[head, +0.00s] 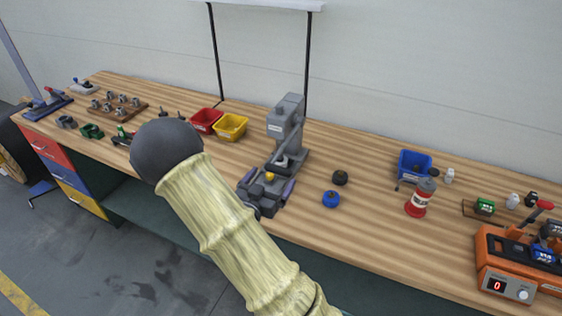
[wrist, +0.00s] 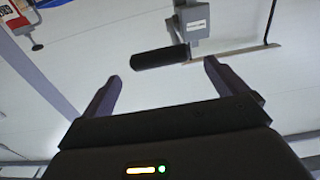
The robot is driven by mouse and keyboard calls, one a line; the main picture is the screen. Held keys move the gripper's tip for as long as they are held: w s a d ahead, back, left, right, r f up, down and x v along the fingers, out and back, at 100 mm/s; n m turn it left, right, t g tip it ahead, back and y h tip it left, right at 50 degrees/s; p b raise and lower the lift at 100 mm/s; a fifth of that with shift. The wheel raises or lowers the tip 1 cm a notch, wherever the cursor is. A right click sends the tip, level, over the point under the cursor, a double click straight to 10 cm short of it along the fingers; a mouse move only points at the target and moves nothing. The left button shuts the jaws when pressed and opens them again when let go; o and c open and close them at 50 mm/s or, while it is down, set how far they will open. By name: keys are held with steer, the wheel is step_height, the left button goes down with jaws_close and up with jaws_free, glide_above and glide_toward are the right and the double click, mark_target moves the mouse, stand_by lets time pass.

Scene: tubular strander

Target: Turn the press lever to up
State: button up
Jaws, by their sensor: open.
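The grey press (head: 286,120) stands upright on the workbench, near the middle of the head view. Its labelled grey body also shows at the top of the wrist view (wrist: 190,22). The press lever's black cylindrical grip (wrist: 160,57) lies roughly crosswise in the wrist view, just beyond my fingertips. I cannot make the lever out clearly in the head view. My gripper (wrist: 162,72) is open and empty, its two purple fingers spread toward the grip. In the head view my gripper (head: 268,182) is in front of the press and hides its lower front.
Red (head: 206,119) and yellow bins (head: 230,127) stand left of the press. A black knob (head: 340,177), a blue knob (head: 331,199) and a red-and-white bottle (head: 420,197) stand to its right. An orange device (head: 515,262) is at the far right.

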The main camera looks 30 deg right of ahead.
mark_target(277, 170)
steer(key=p+x, duration=0.2)
steer(key=x, duration=0.5)
steer(key=c, duration=1.4)
steer(key=shift+d, duration=0.1)
steer(key=shift+r, duration=0.15)
